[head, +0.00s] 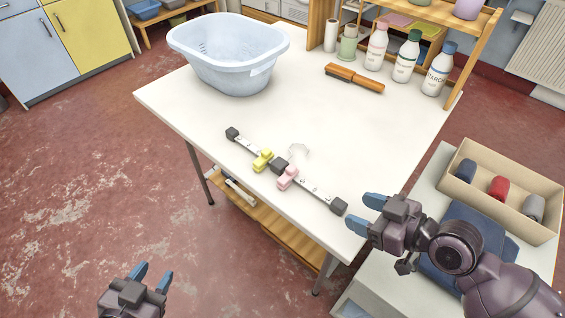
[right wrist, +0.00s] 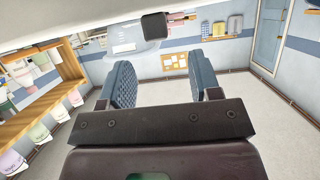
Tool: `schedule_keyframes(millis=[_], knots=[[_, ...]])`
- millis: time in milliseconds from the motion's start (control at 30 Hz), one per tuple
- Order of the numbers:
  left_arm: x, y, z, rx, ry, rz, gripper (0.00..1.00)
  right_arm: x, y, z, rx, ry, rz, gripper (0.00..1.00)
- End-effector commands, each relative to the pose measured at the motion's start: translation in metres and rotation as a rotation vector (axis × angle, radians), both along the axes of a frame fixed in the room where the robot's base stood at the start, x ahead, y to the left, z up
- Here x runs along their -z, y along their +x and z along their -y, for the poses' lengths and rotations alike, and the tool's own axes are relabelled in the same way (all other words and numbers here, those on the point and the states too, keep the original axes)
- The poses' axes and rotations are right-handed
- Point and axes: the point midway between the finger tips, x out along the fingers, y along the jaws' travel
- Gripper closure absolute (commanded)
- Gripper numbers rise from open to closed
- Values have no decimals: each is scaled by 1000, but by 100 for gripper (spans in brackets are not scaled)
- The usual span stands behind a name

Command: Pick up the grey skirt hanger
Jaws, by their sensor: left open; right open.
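The skirt hanger (head: 313,189) lies diagonally on the white table near its front edge. It is a light grey bar with dark grey end pieces, a dark middle block, a yellow clip (head: 262,160) and a pink clip (head: 288,177). A pale, faint hook shape shows behind its middle. My right gripper (head: 367,212) is open and empty, just right of the hanger's right end piece (head: 338,206) and apart from it in the picture. My left gripper (head: 152,273) is open and empty over the floor at lower left. The right wrist view shows the right gripper's open fingers (right wrist: 165,85).
A pale blue basket (head: 225,75) stands at the table's back left. An orange-brown brush (head: 355,78) and several bottles (head: 407,58) are at the back right. A cardboard box (head: 500,210) with rolled items sits on the side table at right. The table's middle is clear.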

Motion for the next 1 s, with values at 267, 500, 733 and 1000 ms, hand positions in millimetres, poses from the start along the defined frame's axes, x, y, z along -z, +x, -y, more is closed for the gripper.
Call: schedule_keyframes(millis=[267, 500, 733, 1000], knots=[[0, 0, 0, 0, 0, 0, 57, 15, 17, -19, 0, 3, -1, 43], [0, 0, 0, 0, 0, 0, 57, 23, 28, -35, 0, 1, 1, 43], [0, 0, 0, 0, 0, 0, 57, 24, 29, -36, 0, 0, 0, 43], [0, 0, 0, 0, 0, 0, 57, 24, 28, -35, 0, 0, 0, 78]])
